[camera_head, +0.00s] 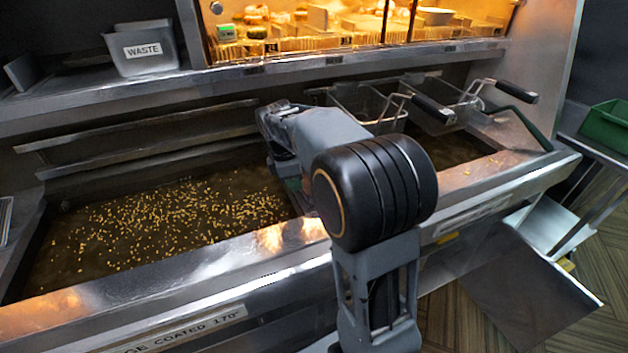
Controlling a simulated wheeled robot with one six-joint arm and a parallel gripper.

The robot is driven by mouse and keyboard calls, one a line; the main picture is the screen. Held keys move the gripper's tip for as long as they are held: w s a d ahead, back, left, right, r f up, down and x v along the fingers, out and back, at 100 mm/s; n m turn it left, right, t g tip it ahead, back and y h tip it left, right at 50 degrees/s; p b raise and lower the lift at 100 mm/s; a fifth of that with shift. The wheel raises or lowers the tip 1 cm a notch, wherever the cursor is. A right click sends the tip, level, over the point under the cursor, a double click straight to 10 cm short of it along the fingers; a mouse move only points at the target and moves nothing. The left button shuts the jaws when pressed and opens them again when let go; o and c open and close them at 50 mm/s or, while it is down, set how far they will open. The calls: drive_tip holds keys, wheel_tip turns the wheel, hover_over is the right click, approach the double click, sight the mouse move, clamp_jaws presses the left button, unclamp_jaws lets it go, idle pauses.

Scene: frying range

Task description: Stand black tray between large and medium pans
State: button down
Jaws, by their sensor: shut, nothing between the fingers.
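No thing that I can clearly name as the black tray shows. A large oil-filled pan (150,232) with many floating yellow bits takes up the left of the range. A smaller oil-filled pan (455,152) lies to the right, partly hidden by my arm and wire baskets. Which one the task calls medium I cannot tell. My gripper (297,190) hangs down near the right end of the large pan. My arm covers much of it and its fingertips. It appears shut and empty.
Wire baskets (370,108) with black handles (433,108) hang at the back right. A grey WASTE bin (142,52) stands on the back shelf. A lit food display (350,22) is behind. A green container (606,127) is at far right. The steel front rim (190,280) runs below my arm.

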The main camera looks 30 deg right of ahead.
drive_tip(key=shift+w+a, duration=0.2)
drive_tip(key=shift+a, duration=0.35)
drive_tip(key=shift+w+a, duration=0.2)
drive_tip(key=shift+a, duration=0.3)
drive_tip(key=s+a+m, duration=0.1)
drive_tip(key=s+m, duration=0.3)
drive_tip(key=s+a+m+t+y+p, duration=0.1)
drive_tip(key=s+m, duration=0.3)
drive_tip(key=s+a+m+t+p, duration=0.1)
drive_tip(key=s+m, duration=0.2)
drive_tip(key=m, duration=0.1)
drive_tip(key=shift+s+f+m, duration=0.3)
drive_tip(key=shift+s, duration=0.1)
drive_tip(key=s+r+m+t+p, duration=0.1)
drive_tip(key=s+r+t+p, duration=0.1)
drive_tip(key=s, duration=0.4)
drive_tip(key=shift+a+r+y, duration=0.4)
drive_tip(key=shift+a+r, duration=0.05)
drive_tip(key=shift+r, duration=0.25)
